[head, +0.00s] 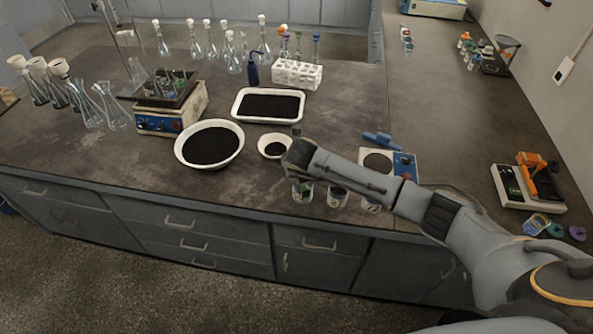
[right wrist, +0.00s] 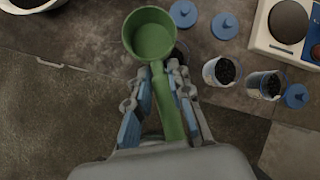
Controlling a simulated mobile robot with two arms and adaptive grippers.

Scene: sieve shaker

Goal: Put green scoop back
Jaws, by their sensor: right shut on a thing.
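The green scoop (right wrist: 149,35) is in my right gripper, its round cup beyond the fingertips and its handle between the fingers. The cup looks empty in the right wrist view. My right gripper (right wrist: 163,75) is shut on the handle near the bench's front edge. In the head view my right arm reaches in from the right and largely hides the gripper and scoop. A jar with dark grains (right wrist: 222,72) and another like it (right wrist: 264,84) stand close by on the right. Something round and dark is partly hidden behind the scoop. My left gripper is not in view.
A small white bowl (head: 264,146), a large bowl of black grains (head: 183,147) and a white tray (head: 238,115) lie left of and behind the gripper. A balance (head: 404,167) stands to the right. Blue lids (right wrist: 225,26) lie near the jars. Flasks crowd the back left.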

